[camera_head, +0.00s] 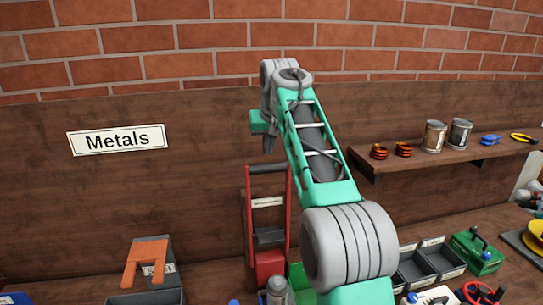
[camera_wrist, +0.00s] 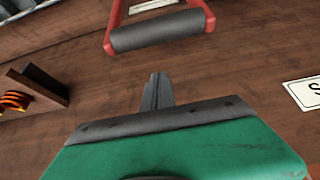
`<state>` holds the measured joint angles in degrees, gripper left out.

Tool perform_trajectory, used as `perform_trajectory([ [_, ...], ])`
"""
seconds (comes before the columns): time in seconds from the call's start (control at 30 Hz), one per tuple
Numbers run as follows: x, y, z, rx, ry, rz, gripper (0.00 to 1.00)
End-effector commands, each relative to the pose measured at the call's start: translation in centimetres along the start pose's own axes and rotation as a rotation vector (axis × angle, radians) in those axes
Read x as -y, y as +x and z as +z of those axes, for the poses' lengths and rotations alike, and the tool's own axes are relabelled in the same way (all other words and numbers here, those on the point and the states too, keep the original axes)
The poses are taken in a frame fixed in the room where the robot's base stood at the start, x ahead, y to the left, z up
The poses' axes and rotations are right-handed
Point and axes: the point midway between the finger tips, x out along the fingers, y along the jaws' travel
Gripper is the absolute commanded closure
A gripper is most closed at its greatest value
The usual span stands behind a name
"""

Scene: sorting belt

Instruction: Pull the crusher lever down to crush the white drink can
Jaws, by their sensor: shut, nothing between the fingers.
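The crusher (camera_head: 250,215) stands against the back board, a red upright frame with a dark grip bar, its lever handle (camera_head: 267,168), across the top. A dark block and a red base show lower in the frame. The handle also shows in the wrist view (camera_wrist: 157,31), with red arms at both ends. My gripper (camera_head: 269,145) points down just above the handle, apart from it. In the wrist view its fingers (camera_wrist: 158,88) are together and empty, with bare wood between them and the handle. I cannot make out the white drink can; my arm covers part of the crusher.
A shelf (camera_head: 450,151) at right holds tins and copper coils. Dark bins (camera_head: 440,260) and a green box (camera_head: 477,254) stand on the bench at right. An orange-topped device (camera_head: 147,257) stands at left, below the "Metals" sign (camera_head: 116,139). The board between is clear.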

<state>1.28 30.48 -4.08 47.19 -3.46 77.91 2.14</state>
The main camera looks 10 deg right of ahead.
Motion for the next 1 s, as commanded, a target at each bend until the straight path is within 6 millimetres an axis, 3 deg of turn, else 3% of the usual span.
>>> perform_trajectory([
  [0.03,0.0,1.2,0.1,0.004,0.001,0.000,1.00],
  [0.37,-0.2,-0.4,3.5,-0.001,0.002,0.002,1.00],
  [1.0,-0.2,-0.3,4.7,-0.036,0.002,0.002,1.00],
])
